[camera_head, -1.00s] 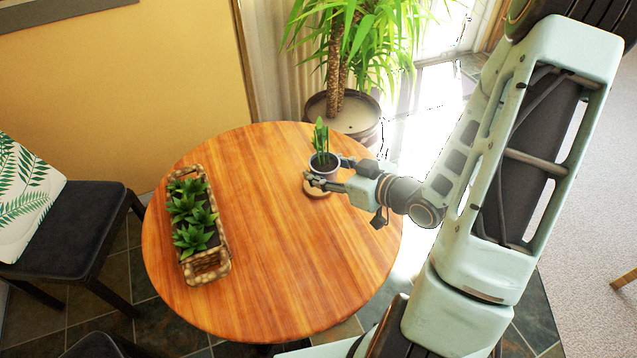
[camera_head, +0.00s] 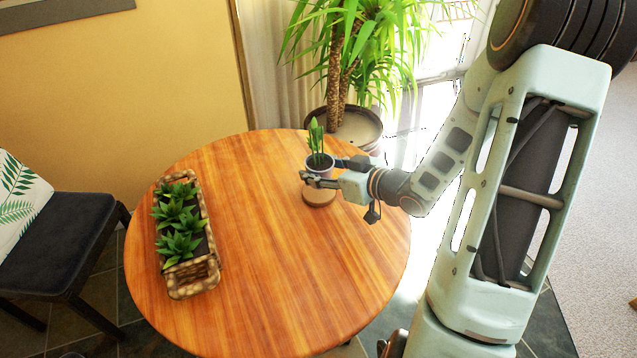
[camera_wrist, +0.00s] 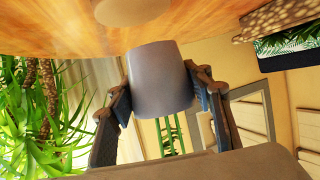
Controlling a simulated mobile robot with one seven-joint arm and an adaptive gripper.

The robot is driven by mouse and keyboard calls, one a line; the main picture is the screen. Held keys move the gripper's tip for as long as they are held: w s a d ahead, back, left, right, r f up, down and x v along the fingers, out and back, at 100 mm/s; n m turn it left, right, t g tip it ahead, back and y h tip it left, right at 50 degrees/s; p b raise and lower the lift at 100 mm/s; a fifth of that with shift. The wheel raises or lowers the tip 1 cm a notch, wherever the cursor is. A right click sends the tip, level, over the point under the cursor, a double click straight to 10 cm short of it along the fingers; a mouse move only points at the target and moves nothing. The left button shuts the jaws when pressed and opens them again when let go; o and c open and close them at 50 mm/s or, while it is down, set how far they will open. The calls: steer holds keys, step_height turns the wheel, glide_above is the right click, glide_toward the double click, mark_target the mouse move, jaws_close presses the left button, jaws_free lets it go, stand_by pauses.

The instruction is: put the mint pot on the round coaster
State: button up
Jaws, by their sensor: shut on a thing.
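The mint pot (camera_head: 319,167), a small grey pot with upright green leaves, is held upright over the round table's right side. My gripper (camera_head: 322,172) is shut on its sides, one finger on each side. The round coaster (camera_head: 319,198), a light wooden disc, lies on the table just below the pot. In the wrist view, which is upside down, the pot (camera_wrist: 160,80) sits between the fingers (camera_wrist: 160,90). The coaster (camera_wrist: 130,10) shows at the top edge there, with a gap between it and the pot's base.
The round wooden table (camera_head: 260,270) is clear in the middle. A woven basket of several green plants (camera_head: 193,278) stands on its left side. A large potted plant (camera_head: 350,125) stands on the floor behind. A dark chair (camera_head: 60,240) is at left.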

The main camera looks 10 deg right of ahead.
steer(key=shift+w+f, duration=0.35)
steer(key=shift+f, duration=0.05)
steer(key=shift+w+f+b, duration=0.15)
steer(key=shift+f+b, duration=0.25)
steer(key=shift+f, duration=0.55)
steer(key=shift+w+f+b, duration=0.15)
steer(key=shift+f+b, duration=0.25)
steer(key=shift+f, duration=0.5)
steer(key=shift+f, duration=0.1)
steer(key=shift+f, duration=0.15)
steer(key=o, duration=1.4)
steer(key=shift+d+r, duration=0.1)
steer(key=shift+r, duration=0.1)
steer(key=shift+s+d+r, duration=0.15)
steer(key=p+v, duration=0.2)
steer(key=v, duration=0.9)
steer(key=shift+s+d+p, duration=0.1)
steer(key=shift+s+p, duration=0.2)
steer(key=shift+p, duration=0.1)
